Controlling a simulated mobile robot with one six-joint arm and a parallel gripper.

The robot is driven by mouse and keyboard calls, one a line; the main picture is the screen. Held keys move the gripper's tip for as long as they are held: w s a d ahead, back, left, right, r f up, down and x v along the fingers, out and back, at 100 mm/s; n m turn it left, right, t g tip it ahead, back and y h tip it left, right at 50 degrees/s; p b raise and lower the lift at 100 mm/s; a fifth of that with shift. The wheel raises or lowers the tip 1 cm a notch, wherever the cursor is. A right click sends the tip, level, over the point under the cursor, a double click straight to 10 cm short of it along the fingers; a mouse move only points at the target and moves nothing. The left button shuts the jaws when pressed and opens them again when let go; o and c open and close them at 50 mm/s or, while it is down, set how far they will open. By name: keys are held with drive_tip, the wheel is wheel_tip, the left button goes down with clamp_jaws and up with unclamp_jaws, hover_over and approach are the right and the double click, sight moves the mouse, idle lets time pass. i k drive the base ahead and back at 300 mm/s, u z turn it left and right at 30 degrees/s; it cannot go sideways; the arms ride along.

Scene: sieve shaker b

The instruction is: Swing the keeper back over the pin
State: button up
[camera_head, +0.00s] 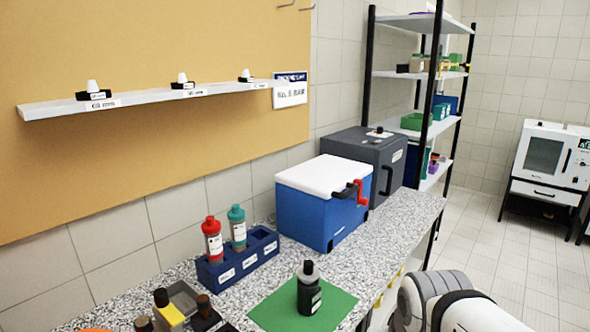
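A blue box (317,217) with a white lid (324,174) stands on the speckled counter, its lid down. On its right-hand end there is a red crank-shaped part (361,191) and a black handle-like part (346,190) beside it. I cannot tell which of these is the keeper, and no pin can be made out at this size. Behind it stands a dark grey box (368,150) with a small dark-and-white piece (379,133) on top. White and black links of my own arm show at the lower right. My gripper is not in view.
A dark bottle (309,290) stands on a green mat (275,311) at the counter's front. A blue rack (262,249) holds red-capped (212,240) and teal-capped (237,228) bottles. A wall shelf (60,106) hangs above. Clear counter (392,237) lies right of the blue box.

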sight(166, 309)
drive_tip(key=u, duration=1.55)
drive_tip(key=k, duration=0.9)
drive_tip(key=z, duration=0.35)
drive_tip(key=i, duration=1)
drive_tip(key=z, duration=0.05)
